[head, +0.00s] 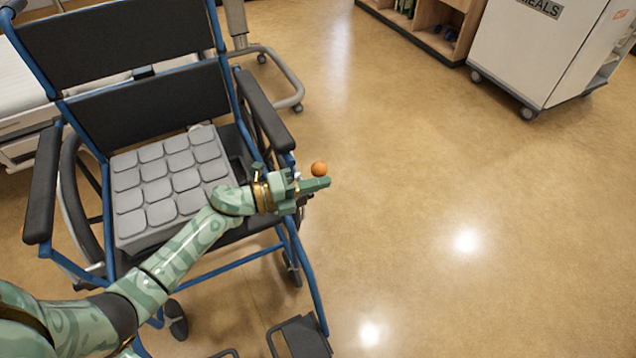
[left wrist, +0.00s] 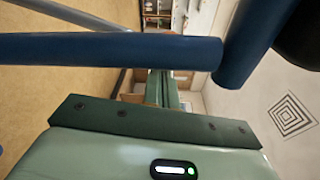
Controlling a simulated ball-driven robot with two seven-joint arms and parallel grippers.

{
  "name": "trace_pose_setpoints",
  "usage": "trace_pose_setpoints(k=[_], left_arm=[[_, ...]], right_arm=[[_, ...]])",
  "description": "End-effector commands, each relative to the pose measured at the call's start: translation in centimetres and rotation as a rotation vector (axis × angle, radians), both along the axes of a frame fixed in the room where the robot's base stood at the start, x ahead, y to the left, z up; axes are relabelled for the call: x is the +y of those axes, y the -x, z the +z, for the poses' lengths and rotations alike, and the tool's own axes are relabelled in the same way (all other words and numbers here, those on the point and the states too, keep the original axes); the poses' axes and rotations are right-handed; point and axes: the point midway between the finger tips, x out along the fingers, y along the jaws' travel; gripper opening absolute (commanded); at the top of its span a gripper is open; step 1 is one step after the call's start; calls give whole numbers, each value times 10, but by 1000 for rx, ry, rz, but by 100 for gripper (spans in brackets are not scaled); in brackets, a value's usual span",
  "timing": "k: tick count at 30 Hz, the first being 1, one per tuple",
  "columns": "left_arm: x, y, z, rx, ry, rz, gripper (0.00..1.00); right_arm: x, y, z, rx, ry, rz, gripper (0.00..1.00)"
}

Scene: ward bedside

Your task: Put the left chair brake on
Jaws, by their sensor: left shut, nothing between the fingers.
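A wheelchair with a blue frame (head: 313,285) and a grey padded seat cushion (head: 170,170) faces me. An orange round knob (head: 319,169), apparently the brake lever's, shows at the chair's side on the picture's right. My left gripper (head: 318,184) is shut and empty, just below the knob in the head view; I cannot tell whether they touch. The gripper hides the lever below the knob. In the left wrist view, blue frame tubes (left wrist: 100,49) cross close in front of my shut fingers (left wrist: 168,92); no knob shows there. My right gripper is out of view.
The black armrest (head: 264,108) is just above and behind my left gripper. Footrests (head: 304,337) stick out at the front. A bed (head: 18,95) stands at the left, a white meals cart (head: 535,50) at the upper right. The floor right of the chair is clear.

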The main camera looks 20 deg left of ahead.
Motion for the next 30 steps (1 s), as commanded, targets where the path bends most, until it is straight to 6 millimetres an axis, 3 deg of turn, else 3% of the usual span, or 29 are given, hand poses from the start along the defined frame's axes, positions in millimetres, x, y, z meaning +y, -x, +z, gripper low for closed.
trace_pose_setpoints(k=[8, 15, 30], left_arm=[[1, 0, 1, 1, 3, 0, 0], [16, -12, 11, 72, 93, 1, 0], [12, -11, 8, 74, 95, 2, 0]], right_arm=[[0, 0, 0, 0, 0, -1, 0], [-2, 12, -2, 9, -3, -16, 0], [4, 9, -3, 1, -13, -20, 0]])
